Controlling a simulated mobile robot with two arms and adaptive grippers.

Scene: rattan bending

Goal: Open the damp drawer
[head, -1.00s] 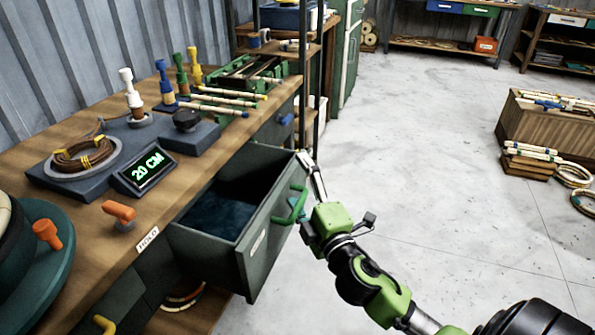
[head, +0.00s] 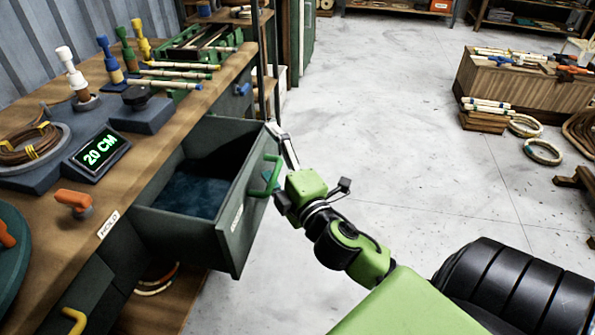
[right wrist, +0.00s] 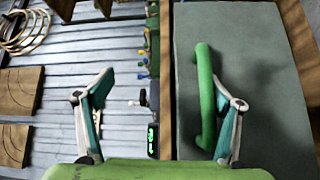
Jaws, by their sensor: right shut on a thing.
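The damp drawer (head: 246,238) stands pulled out from the bench, with dark blue cloth-like material (head: 190,193) inside. Its green handle (head: 276,176) is on the front panel. In the right wrist view, the handle (right wrist: 205,100) lies between the fingers, close against the right one. The left finger stands apart, past the drawer front's edge. The exact grip contact is partly hidden. My left gripper is not in view.
The floor right of the drawer is clear up to a wooden crate (head: 520,92) and rattan rings (head: 543,152).

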